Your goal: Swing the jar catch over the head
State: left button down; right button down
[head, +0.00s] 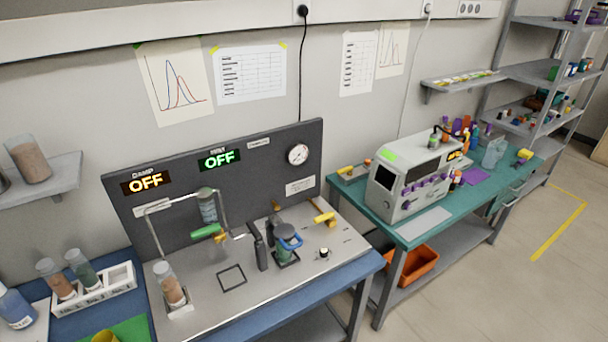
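On the grey bench panel, a metal frame (151,232) bends up and over toward a clear jar-like vessel (208,207) with grey-green contents. A green handle (205,231) with a yellow-brown fitting sits just below that vessel. I cannot tell for certain which of these parts is the jar catch or the head, nor whether any catch is fastened. Neither of my grippers is in view.
The back panel (255,165) shows two OFF displays and a gauge (298,153). A tube of brown grains (170,285) stands at the bench's front left. A white rack (110,290) with tubes is further left. A yellow lever (325,219) lies right. The bench's front middle is clear.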

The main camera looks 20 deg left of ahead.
aim_at(253, 229)
jog(key=j+u, duration=0.1)
jog(key=u, duration=0.3)
jog(key=i+u, duration=0.1)
jog(key=u, duration=0.35)
jog(key=i+u, duration=0.1)
jog(key=u, duration=0.3)
jog(key=i+u, duration=0.1)
jog(key=u, duration=0.75)
jog(key=i+j, duration=0.05)
